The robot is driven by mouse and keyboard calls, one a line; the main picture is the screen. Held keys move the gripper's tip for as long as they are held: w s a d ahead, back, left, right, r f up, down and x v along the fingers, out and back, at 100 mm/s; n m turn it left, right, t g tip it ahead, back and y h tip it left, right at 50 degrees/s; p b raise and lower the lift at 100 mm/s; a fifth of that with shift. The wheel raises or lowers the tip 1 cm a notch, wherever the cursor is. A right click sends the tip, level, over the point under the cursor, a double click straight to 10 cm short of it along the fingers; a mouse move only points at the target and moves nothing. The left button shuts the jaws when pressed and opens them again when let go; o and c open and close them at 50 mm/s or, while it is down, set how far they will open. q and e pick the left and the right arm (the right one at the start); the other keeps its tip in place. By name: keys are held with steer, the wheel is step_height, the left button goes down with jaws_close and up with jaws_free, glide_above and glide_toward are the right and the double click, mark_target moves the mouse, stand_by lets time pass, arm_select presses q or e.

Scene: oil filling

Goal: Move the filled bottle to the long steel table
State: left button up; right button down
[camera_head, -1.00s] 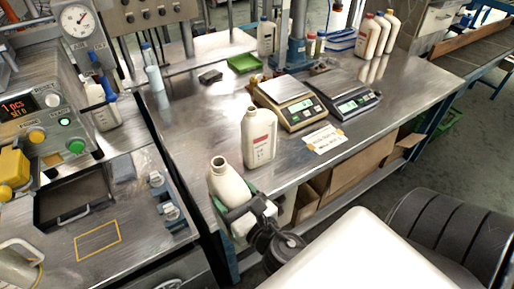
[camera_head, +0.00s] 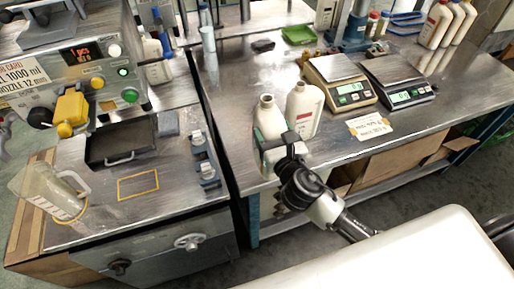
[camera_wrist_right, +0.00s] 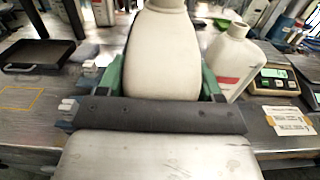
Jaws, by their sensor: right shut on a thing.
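My right gripper (camera_head: 272,142) is shut on a cream-white bottle (camera_head: 268,115) with an open neck. It holds the bottle upright at the front left edge of the long steel table (camera_head: 240,95). I cannot tell whether the bottle's base touches the table. In the right wrist view the green-edged fingers (camera_wrist_right: 162,82) clasp the bottle (camera_wrist_right: 163,50) from both sides, and its lower part is hidden. A second white bottle (camera_head: 304,110) with a red label stands just right of it, also in the right wrist view (camera_wrist_right: 230,58). My left gripper is not in view.
Two scales (camera_head: 340,80) (camera_head: 397,80) and a paper card (camera_head: 370,126) lie to the right on the table. Several bottles (camera_head: 437,25) stand at the back right. The filling station (camera_head: 90,80) with a clear jug (camera_head: 48,192) is left, across a gap. Bare steel lies behind the bottles.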

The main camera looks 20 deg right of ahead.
steer(key=w+r+p, duration=0.1)
steer(key=w+r, duration=0.4)
steer(key=w, duration=0.5)
step_height(320, 180, down, 10)
steer(key=b, duration=0.2)
steer(key=shift+w+b, duration=0.2)
steer(key=shift+b, duration=0.2)
steer(key=shift+a+f, duration=0.1)
steer(key=shift+f, duration=0.1)
steer(key=shift+c, duration=0.8)
jaws_free()
steer(key=shift+s+f, duration=0.15)
steer(key=s+b, duration=0.1)
steer(key=s, duration=1.1)
steer(key=shift+d, duration=0.2)
